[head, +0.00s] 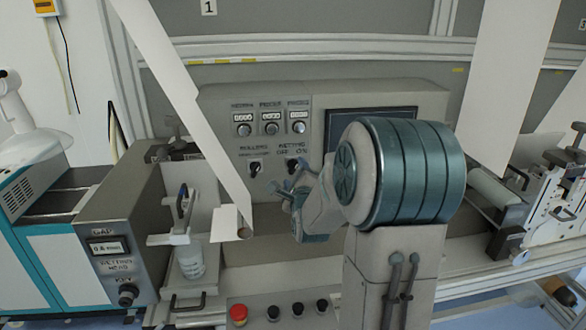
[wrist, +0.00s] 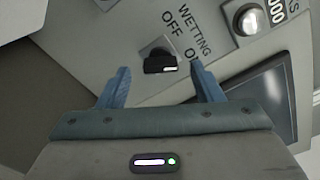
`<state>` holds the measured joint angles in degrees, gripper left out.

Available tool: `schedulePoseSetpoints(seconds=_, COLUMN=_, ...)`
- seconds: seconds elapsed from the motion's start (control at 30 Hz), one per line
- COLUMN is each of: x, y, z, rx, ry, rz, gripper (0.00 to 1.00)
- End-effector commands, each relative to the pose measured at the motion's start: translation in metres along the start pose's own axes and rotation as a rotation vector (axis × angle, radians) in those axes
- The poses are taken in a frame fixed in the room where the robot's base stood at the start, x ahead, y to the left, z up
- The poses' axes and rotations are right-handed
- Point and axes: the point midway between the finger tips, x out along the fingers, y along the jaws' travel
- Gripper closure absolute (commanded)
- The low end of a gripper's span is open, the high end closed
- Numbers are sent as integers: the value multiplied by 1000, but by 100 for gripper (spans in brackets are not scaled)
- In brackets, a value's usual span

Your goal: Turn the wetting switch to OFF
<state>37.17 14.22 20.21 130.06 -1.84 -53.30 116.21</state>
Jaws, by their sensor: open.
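The wetting switch (wrist: 160,62) is a black knob on a grey panel, with OFF and ON printed beside it. In the wrist view its white mark points toward the ON label. In the head view the switch (head: 292,164) shows just above my gripper, below the words WETTING, OFF and ON. My gripper (wrist: 163,82) is open and empty, with one blue finger on each side of the switch in the picture. The switch appears a little beyond the fingertips; I cannot tell the exact gap. In the head view my gripper (head: 285,190) is close to the panel, partly hidden by my wrist.
The rollers switch (head: 254,168) is left of the wetting switch. Several round knobs and counters sit above, including a knob (head: 271,128). A dark screen (head: 370,120) is to the right. A white web strip (head: 190,90) hangs left. A red button (head: 239,314) is below.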

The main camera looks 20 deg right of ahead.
Motion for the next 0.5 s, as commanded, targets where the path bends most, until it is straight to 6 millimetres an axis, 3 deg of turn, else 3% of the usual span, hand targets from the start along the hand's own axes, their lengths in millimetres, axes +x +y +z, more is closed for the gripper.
schedulePoseSetpoints(seconds=0.2, x=20, y=-1, z=0, rx=1, ry=0, rz=0, gripper=40)
schedulePoseSetpoints(seconds=0.5, x=24, y=0, z=0, rx=0, ry=0, rz=0, gripper=40)
